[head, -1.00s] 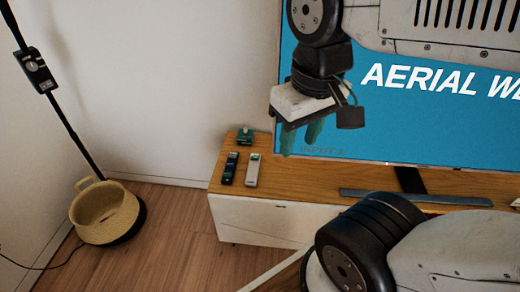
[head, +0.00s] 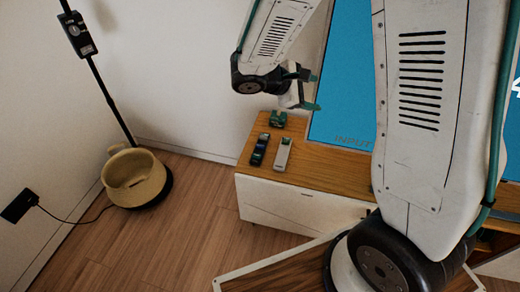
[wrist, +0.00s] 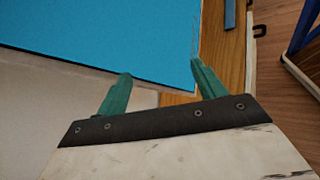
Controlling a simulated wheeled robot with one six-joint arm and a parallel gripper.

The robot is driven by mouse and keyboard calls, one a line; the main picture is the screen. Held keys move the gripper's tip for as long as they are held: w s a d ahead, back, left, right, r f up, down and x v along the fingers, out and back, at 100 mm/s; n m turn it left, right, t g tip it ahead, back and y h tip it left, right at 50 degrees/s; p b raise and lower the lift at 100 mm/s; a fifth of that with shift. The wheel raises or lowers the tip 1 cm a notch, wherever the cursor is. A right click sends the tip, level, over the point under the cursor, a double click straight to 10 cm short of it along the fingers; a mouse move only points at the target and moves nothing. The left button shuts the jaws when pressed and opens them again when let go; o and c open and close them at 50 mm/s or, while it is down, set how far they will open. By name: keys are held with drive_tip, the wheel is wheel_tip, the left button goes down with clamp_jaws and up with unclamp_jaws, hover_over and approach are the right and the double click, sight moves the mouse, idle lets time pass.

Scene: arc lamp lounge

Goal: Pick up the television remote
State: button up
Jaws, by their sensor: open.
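Two slim handheld devices lie side by side on the left end of the wooden cabinet top in the head view: a dark one (head: 259,150) and a pale grey one (head: 283,154) with a green patch at its far end. They look like remotes; I cannot tell which is the television remote. My gripper (head: 313,91) is open and empty, its green fingers apart, in front of the television screen, above and to the right of both devices. In the wrist view, the open fingers (wrist: 161,69) have nothing between them; neither device shows there.
A small green object (head: 278,119) sits just behind the devices. The television (head: 343,100) stands close to my gripper. The floor before the cabinet (head: 300,207) is partly clear.

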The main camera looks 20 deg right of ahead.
drive_tip(key=w+a+f+n+t+h, duration=0.1)
drive_tip(key=w+a+f+n+t, duration=0.2)
drive_tip(key=w+f, duration=0.35)
drive_tip(key=n+t+y, duration=0.2)
drive_tip(key=n+t, duration=0.4)
drive_tip(key=n, duration=0.4)
hover_over(257, 154)
drive_tip(key=s+d, duration=0.1)
drive_tip(key=s, duration=0.2)
wheel_tip(257, 154, down, 18)
drive_tip(key=a+f+n+y, duration=0.1)
drive_tip(key=f, duration=0.2)
drive_tip(key=a+f+n+y, duration=0.1)
drive_tip(key=f+n, duration=0.1)
drive_tip(key=f, duration=0.1)
drive_tip(key=s+a+f+n+t+y, duration=0.1)
drive_tip(key=a+f, duration=0.1)
drive_tip(key=f, duration=0.2)
drive_tip(key=shift+w+f+n, duration=0.1)
drive_tip(key=shift+f+n, duration=0.2)
drive_tip(key=shift+f, duration=0.1)
drive_tip(key=x, duration=0.7)
drive_tip(key=shift+w+f, duration=0.1)
drive_tip(key=shift+f, duration=0.1)
drive_tip(key=shift+d, duration=0.1)
drive_tip(key=c, duration=1.1)
drive_tip(key=shift+r, duration=0.1)
drive_tip(key=shift+c, duration=0.2)
